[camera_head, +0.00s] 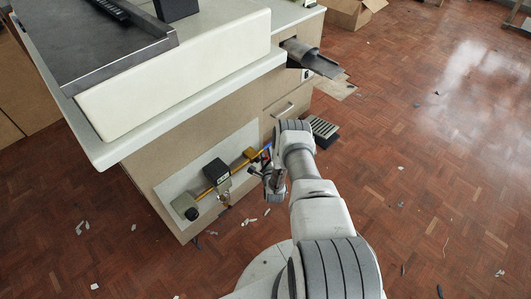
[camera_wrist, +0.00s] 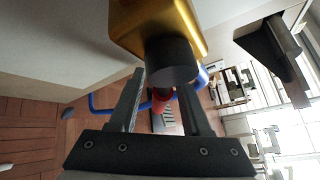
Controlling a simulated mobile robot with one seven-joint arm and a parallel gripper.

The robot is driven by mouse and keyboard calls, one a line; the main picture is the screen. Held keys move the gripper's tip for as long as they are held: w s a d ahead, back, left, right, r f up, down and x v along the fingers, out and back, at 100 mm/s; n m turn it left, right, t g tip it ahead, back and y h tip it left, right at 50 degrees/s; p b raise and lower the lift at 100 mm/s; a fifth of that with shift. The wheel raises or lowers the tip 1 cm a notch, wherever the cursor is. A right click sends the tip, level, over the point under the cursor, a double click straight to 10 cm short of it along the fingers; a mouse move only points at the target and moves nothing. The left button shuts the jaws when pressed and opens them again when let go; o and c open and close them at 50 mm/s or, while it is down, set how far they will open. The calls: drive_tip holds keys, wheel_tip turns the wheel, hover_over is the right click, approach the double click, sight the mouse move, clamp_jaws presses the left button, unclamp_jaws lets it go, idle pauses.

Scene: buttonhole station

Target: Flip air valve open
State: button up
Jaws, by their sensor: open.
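The air valve assembly is a brass-yellow line (camera_head: 217,181) on a pale panel (camera_head: 178,188) low on the cabinet's side. In the wrist view its yellow metal body (camera_wrist: 165,22) fills the top, with a dark cylinder (camera_wrist: 173,60) projecting towards me. A small red part (camera_wrist: 160,101) shows below that cylinder, between my fingers in the picture. A blue curved tube (camera_wrist: 100,109) passes behind the fingers. My gripper (camera_head: 266,178) is at the right end of the line. In the wrist view my gripper (camera_wrist: 160,88) is open; I cannot tell whether it touches the red part.
The cabinet has a white worktop edge (camera_head: 190,90) overhanging the panel. A drawer handle (camera_head: 284,109) and a grey ribbed object (camera_head: 322,130) on the floor lie just beyond my gripper. Pale scraps (camera_head: 249,221) litter the parquet floor. Open floor extends to the right.

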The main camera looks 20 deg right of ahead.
clamp_jaws()
idle(1.4)
